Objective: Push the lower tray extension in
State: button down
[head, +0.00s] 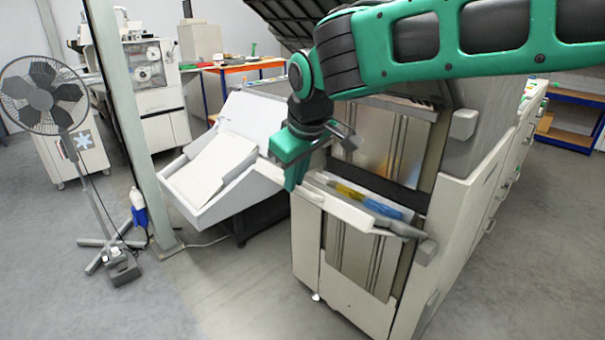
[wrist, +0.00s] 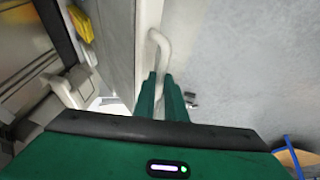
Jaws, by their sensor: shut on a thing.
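A pale tray (head: 345,211) juts from the front of the cream machine, and I take it as the lower tray extension. A pale curved handle (wrist: 164,45) stands at its edge in the wrist view. My gripper (head: 291,183) is at the left end of the tray in the head view, pointing down. In the wrist view the green fingers of my gripper (wrist: 161,76) are close together, with the handle running down between them. The fingers hide the handle's lower part.
Yellow and blue items (head: 365,201) lie on the tray. A white sloped feeder (head: 215,165) stands left of the machine, beside a metal post (head: 128,120). A fan (head: 60,105) stands farther left. The grey floor in front is clear.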

jog(key=shift+w+d+f, duration=0.1)
jog(key=shift+w+d, duration=0.1)
jog(key=shift+d, duration=0.15)
jog(key=c, duration=1.8)
grip_release()
jog(key=shift+a, duration=0.1)
jog(key=shift+s, duration=0.1)
jog(key=shift+s+r, duration=0.1)
jog(key=shift+r, duration=0.25)
jog(key=v, duration=1)
